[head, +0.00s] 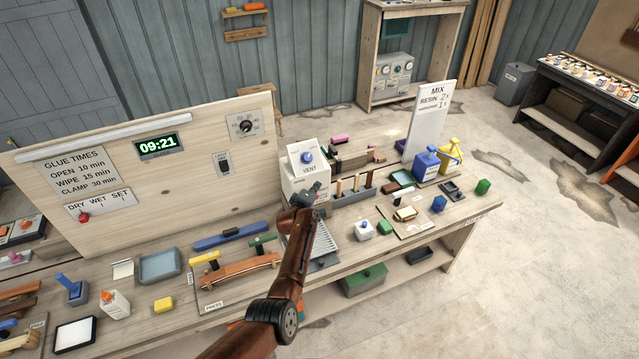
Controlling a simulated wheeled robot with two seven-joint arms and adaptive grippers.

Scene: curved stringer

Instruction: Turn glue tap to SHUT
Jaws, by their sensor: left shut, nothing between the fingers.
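A white box (298,186) stands on the bench near its middle, with a blue knob (307,157) above a VENT label on its upper panel. No tap marked for glue can be made out; the front of the box is partly hidden behind my left gripper. My left gripper (316,187) is shut and empty, in front of the box and below the knob. I cannot tell whether it touches the box. My right gripper is not in view.
A slotted grey rack (354,195) stands right of the box, and a ribbed tray (325,243) lies in front. A curved orange wooden piece (240,269) sits left. Blue and yellow bottles (426,165) stand by the MIX board (430,120). A white glue bottle (115,304) stands front left.

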